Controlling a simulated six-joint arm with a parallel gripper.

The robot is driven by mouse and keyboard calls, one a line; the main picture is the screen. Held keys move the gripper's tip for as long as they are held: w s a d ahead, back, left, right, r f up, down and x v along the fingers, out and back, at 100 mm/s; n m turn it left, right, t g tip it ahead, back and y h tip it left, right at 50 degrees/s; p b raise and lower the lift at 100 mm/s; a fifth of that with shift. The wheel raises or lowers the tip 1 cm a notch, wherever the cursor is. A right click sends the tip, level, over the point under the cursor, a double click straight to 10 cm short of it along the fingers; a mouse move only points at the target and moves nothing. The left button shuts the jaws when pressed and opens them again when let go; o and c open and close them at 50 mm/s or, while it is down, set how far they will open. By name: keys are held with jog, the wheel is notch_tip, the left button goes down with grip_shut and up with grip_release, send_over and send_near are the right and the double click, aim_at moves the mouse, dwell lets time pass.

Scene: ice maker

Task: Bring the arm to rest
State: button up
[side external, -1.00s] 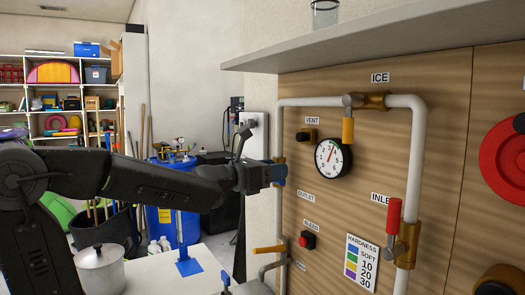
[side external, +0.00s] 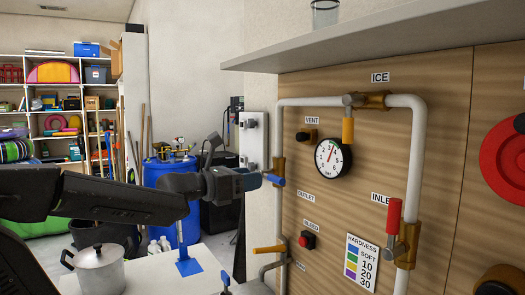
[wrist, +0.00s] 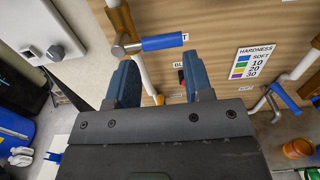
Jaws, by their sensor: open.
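My gripper (side external: 256,181) is in front of the wooden panel, at the left pipe of the ice maker. Its two blue fingers are apart with nothing between them in the wrist view (wrist: 160,75). A valve with a blue handle (side external: 275,180) sits on that pipe, just right of the fingertips in the side view. In the wrist view the blue handle (wrist: 162,42) lies beyond the fingertips, with a visible gap. My arm reaches in from the left.
The panel (side external: 345,215) carries a gauge (side external: 332,157), a red inlet handle (side external: 394,215), a yellow handle (side external: 270,249) and a red bleed button (side external: 307,239). A shelf (side external: 400,40) overhangs it. A pot (side external: 98,268) stands on the white table (side external: 150,275) below my arm.

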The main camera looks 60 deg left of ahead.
dwell(0.4)
jog(key=s+d+f+m+g+h, duration=0.2)
jog(key=s+d+m+g+h, duration=0.15)
jog(key=d+m, duration=0.65)
jog(key=s+d+f+m+g+h, duration=0.2)
jog(key=d+f+m+g+h, duration=0.15)
jog(key=d+m, duration=0.6)
jog(key=s+a+f+m+g+y, duration=0.4)
jog(key=s+f+m+y, duration=0.3)
jog(key=m, duration=0.9)
jog(key=s+f+g, duration=0.1)
jog(key=s+f, duration=0.2)
jog(key=shift+f, duration=0.35)
